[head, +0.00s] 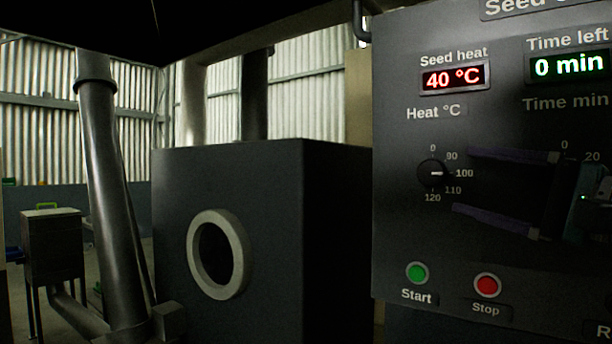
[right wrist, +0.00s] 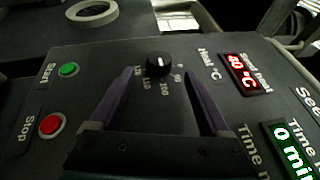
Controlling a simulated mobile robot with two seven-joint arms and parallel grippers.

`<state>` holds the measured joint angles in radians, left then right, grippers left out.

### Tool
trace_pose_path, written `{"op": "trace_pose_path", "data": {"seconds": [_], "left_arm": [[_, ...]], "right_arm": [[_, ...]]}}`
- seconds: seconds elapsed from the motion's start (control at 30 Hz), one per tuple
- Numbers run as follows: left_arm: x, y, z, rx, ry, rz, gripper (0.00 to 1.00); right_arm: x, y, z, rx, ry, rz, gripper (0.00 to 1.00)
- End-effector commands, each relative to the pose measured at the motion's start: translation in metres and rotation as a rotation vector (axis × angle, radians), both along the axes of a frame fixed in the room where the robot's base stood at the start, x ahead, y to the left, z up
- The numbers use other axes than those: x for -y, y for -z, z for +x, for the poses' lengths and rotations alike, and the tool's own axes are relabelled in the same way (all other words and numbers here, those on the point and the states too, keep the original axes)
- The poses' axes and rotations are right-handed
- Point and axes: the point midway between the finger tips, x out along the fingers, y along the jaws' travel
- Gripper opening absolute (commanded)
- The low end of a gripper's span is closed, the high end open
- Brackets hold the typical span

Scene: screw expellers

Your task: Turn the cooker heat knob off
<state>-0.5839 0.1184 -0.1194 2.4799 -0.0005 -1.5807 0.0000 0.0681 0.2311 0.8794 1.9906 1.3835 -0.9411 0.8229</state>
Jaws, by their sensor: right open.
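The heat knob (head: 432,173) is a round black dial on the dark control panel (head: 395,240), under the label "Heat °C". Its white pointer mark faces right, toward 100; the 0 is at the top of its scale. The knob also shows in the right wrist view (right wrist: 159,64). My right gripper (head: 462,181) is open and empty, with two purple fingers pointing at the knob. In the right wrist view the fingertips (right wrist: 159,76) lie on either side of the knob and appear apart from it. My left gripper is not in view.
The seed heat display (head: 455,77) reads 40 °C and the time left display (head: 569,64) reads 0 min. A green Start button (head: 417,272) and a red Stop button (head: 487,286) sit below the knob. A dark cooker box with a pale ring (head: 196,268) stands left.

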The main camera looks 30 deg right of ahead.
Motion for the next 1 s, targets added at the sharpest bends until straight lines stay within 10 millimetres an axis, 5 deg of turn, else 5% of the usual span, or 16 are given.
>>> {"op": "trace_pose_path", "data": {"seconds": [0.3,0.63,1.0], "left_arm": [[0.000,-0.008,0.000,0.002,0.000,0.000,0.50],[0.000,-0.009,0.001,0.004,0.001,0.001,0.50],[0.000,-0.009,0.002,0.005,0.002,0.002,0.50]], "right_arm": [[-0.003,-0.008,0.046,0.000,0.001,-0.002,0.81],[-0.004,-0.007,0.051,-0.002,0.000,-0.004,0.81],[-0.004,-0.007,0.051,-0.002,0.000,-0.003,0.40]]}}
